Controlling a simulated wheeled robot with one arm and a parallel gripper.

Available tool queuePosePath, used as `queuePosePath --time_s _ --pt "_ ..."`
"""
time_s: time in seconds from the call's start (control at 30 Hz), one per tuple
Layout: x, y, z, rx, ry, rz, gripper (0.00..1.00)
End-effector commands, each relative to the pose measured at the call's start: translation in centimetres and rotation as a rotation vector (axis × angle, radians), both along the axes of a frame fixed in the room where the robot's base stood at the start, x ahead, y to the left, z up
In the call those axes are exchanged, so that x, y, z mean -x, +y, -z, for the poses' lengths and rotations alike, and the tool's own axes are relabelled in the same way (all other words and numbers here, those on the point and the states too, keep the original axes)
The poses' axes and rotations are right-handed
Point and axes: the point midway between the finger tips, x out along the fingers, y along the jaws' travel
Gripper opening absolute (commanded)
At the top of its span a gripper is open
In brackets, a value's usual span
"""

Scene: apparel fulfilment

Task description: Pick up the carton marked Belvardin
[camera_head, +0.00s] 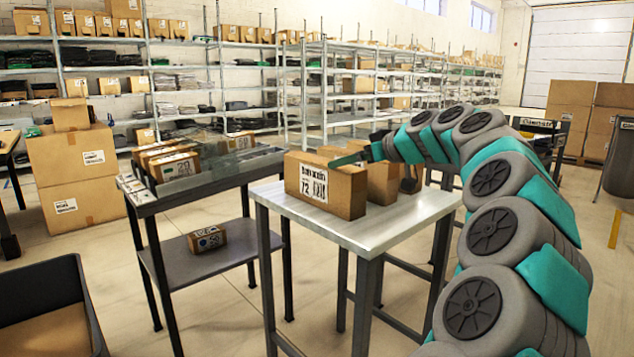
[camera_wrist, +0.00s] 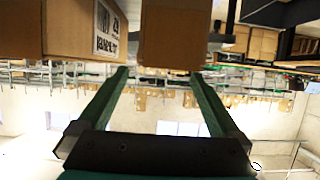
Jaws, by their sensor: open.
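A brown carton (camera_head: 334,190) stands upright at the near left of the light-topped table. Its white label shows a blurred name that could be Belvardin, above a large 72. Other plain brown cartons (camera_head: 382,182) stand just behind it. The wrist view looks upside down; there my gripper (camera_wrist: 163,75) is open, with nothing gripped. A plain carton (camera_wrist: 175,35) lies ahead between its fingertips. A labelled carton (camera_wrist: 75,28) is at upper left; I cannot tell which carton each is.
A dark rack (camera_head: 215,175) to the left holds several cartons (camera_head: 170,163) on top and a small box (camera_head: 207,238) on its lower shelf. A dark bin (camera_head: 50,290) is at lower left. Shelving lines the back. The right side of the light table (camera_head: 415,212) is clear.

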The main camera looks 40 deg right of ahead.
Motion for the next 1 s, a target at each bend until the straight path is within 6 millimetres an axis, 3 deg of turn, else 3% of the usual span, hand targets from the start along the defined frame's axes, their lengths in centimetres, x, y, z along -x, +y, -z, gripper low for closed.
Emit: queuePosePath --time_s 0.37,0.63,0.9,1.0 --pt "-3.1 0.6 1.1 -0.002 0.005 -0.003 1.00" --pt "-6.6 1.1 2.1 -0.001 0.003 -0.002 1.00" --pt "-7.0 1.1 2.3 0.000 0.000 -0.001 1.00" --pt "-7.0 1.1 2.4 0.000 0.001 -0.001 0.89"
